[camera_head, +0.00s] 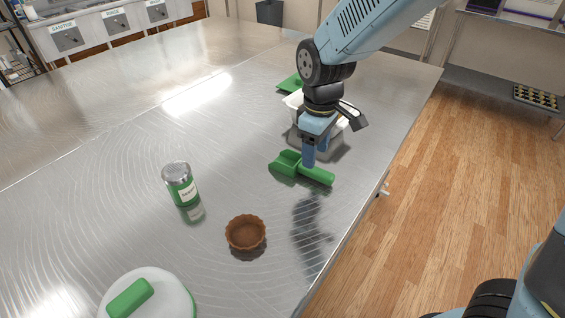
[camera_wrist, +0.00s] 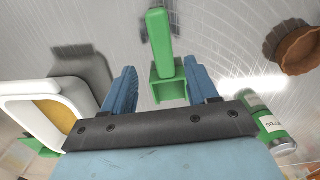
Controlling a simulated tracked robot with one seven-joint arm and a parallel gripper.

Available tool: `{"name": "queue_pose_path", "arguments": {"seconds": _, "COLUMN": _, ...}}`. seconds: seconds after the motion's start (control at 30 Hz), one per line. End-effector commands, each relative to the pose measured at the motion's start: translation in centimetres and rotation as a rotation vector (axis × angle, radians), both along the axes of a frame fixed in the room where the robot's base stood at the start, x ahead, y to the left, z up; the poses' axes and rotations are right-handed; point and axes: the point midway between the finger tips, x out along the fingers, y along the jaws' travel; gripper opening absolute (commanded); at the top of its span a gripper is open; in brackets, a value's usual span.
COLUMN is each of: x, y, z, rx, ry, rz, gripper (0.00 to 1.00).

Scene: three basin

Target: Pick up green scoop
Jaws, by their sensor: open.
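The green scoop (camera_head: 302,168) lies on the steel table, its bowl to the left and its handle to the right in the head view. My gripper (camera_head: 308,160) is right above it, pointing down, with blue fingers at the scoop's middle. In the wrist view the scoop (camera_wrist: 166,65) shows between the two open fingers of my gripper (camera_wrist: 162,88), with the bowl nearer the palm and the handle pointing away. Gaps show between the scoop and both fingers. Whether the fingertips reach down beside the scoop is hard to tell.
A white container (camera_head: 295,101) stands close behind my gripper, with a green item (camera_head: 289,84) beyond it. A brown tart shell (camera_head: 245,233), a green-labelled shaker (camera_head: 181,184) and a white lid with green handle (camera_head: 168,290) stand nearer. The table's right edge is close to the scoop.

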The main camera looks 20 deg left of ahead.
Motion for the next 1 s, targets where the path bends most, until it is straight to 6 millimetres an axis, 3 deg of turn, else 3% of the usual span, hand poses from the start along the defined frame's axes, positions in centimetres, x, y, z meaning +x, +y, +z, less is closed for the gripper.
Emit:
{"name": "queue_pose_path", "arguments": {"seconds": 0.23, "x": 0.0, "y": 0.1, "z": -1.4, "rx": -0.001, "ry": 0.0, "rz": 0.001, "gripper": 0.58}}
{"name": "queue_pose_path", "arguments": {"seconds": 0.6, "x": 0.0, "y": 0.3, "z": -5.7, "rx": -0.001, "ry": 0.0, "rz": 0.0, "gripper": 0.58}}
{"name": "queue_pose_path", "arguments": {"seconds": 0.87, "x": 0.0, "y": 0.3, "z": -5.9, "rx": 0.001, "ry": 0.0, "rz": 0.001, "gripper": 0.58}}
{"name": "queue_pose_path", "arguments": {"seconds": 1.0, "x": 0.0, "y": 0.3, "z": -5.9, "rx": 0.001, "ry": 0.0, "rz": 0.001, "gripper": 0.48}}
